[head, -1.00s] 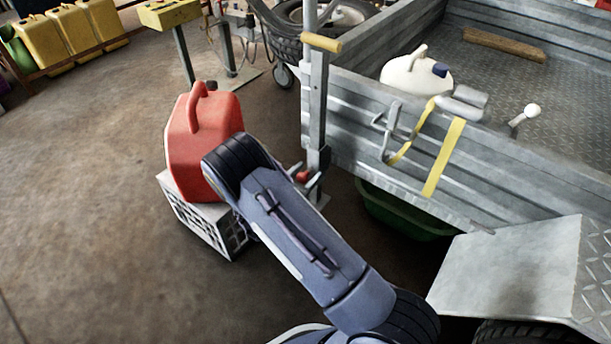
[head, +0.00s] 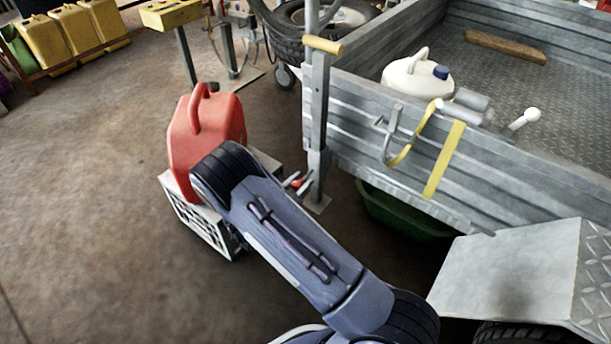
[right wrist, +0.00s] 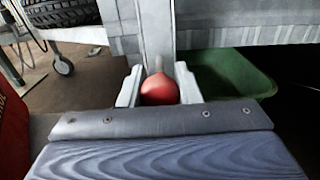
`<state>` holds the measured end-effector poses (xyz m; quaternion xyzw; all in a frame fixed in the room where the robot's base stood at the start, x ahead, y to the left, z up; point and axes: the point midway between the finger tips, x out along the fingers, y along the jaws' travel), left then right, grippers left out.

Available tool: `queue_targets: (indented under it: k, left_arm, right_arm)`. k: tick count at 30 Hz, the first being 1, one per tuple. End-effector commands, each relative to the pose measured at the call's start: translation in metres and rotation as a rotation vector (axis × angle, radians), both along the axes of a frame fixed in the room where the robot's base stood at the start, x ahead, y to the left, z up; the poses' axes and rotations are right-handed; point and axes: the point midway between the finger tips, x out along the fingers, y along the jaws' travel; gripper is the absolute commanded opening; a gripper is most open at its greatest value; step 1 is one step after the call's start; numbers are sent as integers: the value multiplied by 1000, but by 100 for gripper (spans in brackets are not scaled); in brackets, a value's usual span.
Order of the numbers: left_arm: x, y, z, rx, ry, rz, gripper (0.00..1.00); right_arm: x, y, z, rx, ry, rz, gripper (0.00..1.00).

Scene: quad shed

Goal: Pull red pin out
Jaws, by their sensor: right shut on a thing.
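The red pin's round knob (head: 298,183) shows just left of the upright grey post (head: 319,115) at the trailer's front corner. In the right wrist view the red knob (right wrist: 160,89) sits between the two pale fingers, with the post (right wrist: 158,30) right behind it. My right gripper (head: 296,182) is shut on the red pin, low beside the post; my arm hides part of it in the head view. My left gripper is not in view.
A red fuel can (head: 205,130) stands on a pale crate (head: 205,228) left of my arm. The grey trailer (head: 350,110) is on the right, with a green tub (head: 395,213) under it. Open floor (head: 90,200) lies left.

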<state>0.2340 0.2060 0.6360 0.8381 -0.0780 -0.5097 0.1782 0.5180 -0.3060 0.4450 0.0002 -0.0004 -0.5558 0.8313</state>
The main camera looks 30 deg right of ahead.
Motion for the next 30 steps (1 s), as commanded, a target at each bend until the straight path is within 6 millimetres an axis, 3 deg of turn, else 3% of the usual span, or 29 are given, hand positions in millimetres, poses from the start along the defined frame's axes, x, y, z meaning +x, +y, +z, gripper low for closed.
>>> queue_targets:
  k: [7, 8, 13, 23, 30]
  left_arm:
    - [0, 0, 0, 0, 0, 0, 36]
    - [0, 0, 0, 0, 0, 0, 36]
    - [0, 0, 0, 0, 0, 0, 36]
    - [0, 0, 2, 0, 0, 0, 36]
    - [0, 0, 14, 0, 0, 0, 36]
  right_arm:
    - [-2, 5, -1, 1, 2, 2, 0]
    - [-2, 5, -1, 2, 2, 2, 31]
    - [-2, 4, -1, 1, 2, 1, 51]
    - [-2, 7, 0, 1, 1, 2, 51]
    - [-16, 42, 2, 1, 2, 6, 51]
